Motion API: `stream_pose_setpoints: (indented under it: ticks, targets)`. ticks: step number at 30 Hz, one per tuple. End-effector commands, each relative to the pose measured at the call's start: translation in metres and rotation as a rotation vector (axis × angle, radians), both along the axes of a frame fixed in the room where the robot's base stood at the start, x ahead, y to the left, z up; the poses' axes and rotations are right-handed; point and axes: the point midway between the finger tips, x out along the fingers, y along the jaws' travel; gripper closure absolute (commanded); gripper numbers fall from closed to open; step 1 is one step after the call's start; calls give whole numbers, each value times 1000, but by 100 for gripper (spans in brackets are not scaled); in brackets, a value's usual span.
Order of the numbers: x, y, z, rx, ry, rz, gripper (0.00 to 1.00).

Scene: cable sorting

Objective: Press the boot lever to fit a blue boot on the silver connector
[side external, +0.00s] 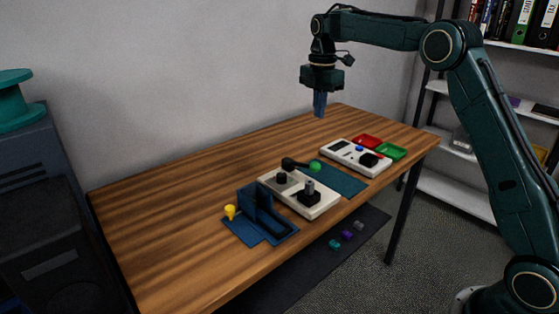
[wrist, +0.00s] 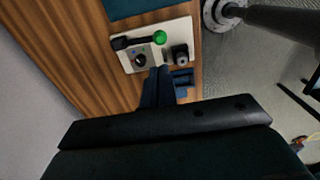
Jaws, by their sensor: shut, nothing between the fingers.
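The boot lever is a black arm (side external: 295,163) with a green knob (side external: 315,166), mounted on a white box (side external: 283,199). It also shows in the wrist view, with its green knob (wrist: 160,37) at the top. The silver connector (side external: 310,187) stands upright in a black block (side external: 309,199) on the same box. Its visible top is silver-grey. In the wrist view the black block (wrist: 181,53) lies right of the lever. My gripper (side external: 320,115) is shut and empty, high above the far part of the table. Its fingers (wrist: 159,70) point down.
A blue fixture (side external: 256,200) with a yellow knob (side external: 230,212) stands left of the box. A teal mat (side external: 345,182), a second white box (side external: 342,153), and red (side external: 367,141) and green (side external: 392,151) trays lie right. Small pieces rest on a dark mat (side external: 305,262) below. The table's back left is clear.

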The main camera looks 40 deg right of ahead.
Motion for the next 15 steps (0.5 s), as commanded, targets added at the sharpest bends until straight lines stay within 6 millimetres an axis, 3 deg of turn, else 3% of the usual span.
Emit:
stream_pose_setpoints:
  ticks: [8,15]
  targets:
    - [0,0,-15,1,3,-1,100]
    - [-1,0,-46,1,3,-1,100]
